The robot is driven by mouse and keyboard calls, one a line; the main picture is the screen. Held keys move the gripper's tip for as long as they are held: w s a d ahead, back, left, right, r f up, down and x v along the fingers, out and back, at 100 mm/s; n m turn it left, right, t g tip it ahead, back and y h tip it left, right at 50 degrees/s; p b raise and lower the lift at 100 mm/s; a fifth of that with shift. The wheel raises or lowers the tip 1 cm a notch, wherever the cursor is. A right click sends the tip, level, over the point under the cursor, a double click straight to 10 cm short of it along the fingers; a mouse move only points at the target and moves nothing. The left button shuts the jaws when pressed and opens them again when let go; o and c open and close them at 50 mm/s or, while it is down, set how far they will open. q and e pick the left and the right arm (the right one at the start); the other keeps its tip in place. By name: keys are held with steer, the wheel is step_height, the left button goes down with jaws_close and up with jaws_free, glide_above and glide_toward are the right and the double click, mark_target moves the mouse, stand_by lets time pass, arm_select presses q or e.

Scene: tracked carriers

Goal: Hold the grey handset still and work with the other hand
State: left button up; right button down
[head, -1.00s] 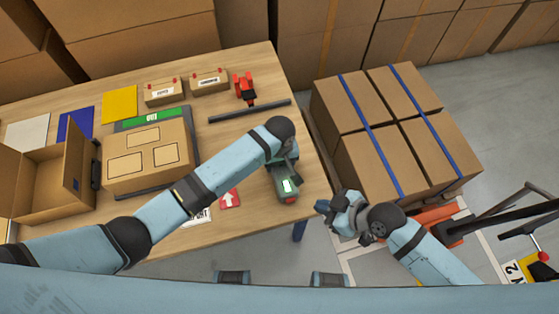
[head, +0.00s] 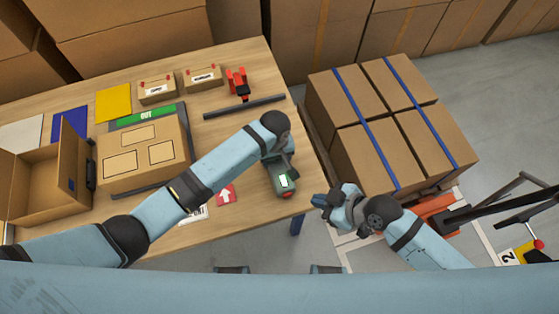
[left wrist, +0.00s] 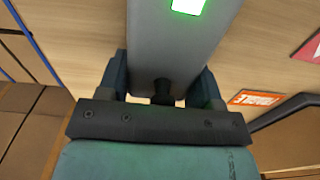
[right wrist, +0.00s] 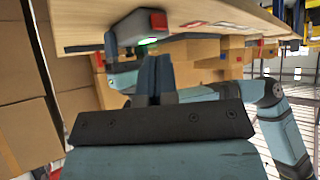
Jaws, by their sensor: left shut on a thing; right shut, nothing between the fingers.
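The grey handset (head: 281,184) with a lit screen and a red end is at the table's right edge. My left gripper (head: 280,167) is shut on it; in the left wrist view the handset's grey body (left wrist: 172,45) sits between the fingers (left wrist: 160,85), its green screen at the top. My right gripper (head: 321,200) is shut and empty, off the table's edge to the right of the handset and apart from it. In the right wrist view its closed fingers (right wrist: 154,75) point toward the handset (right wrist: 131,32), whose red end (right wrist: 158,21) faces the camera.
The wooden table (head: 235,145) holds an open carton (head: 35,195), a larger box (head: 145,155), two small boxes, a red tool (head: 238,84), a dark bar (head: 243,107) and a red arrow card (head: 226,194). Strapped cartons (head: 380,160) stand just beyond my right gripper.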

mark_target(287, 195)
steer(key=s+n+h, duration=0.1)
steer(key=n, duration=0.1)
steer(key=s+r+n+h, duration=0.1)
steer(key=s+n, duration=0.1)
steer(key=s+d+r+n+h, duration=0.1)
steer(key=s+n, duration=0.1)
steer(key=n, duration=0.1)
steer(key=shift+s+r, duration=0.1)
steer(key=shift+r, duration=0.15)
steer(key=shift+a, duration=0.1)
steer(key=x, duration=1)
steer(key=shift+s, duration=0.1)
steer(key=shift+w+a, duration=0.2)
steer(key=shift+w, duration=0.4)
steer(key=shift+w+a, duration=0.2)
steer(key=shift+w, duration=0.4)
steer(key=shift+w+a, duration=0.2)
steer(key=shift+w, duration=0.5)
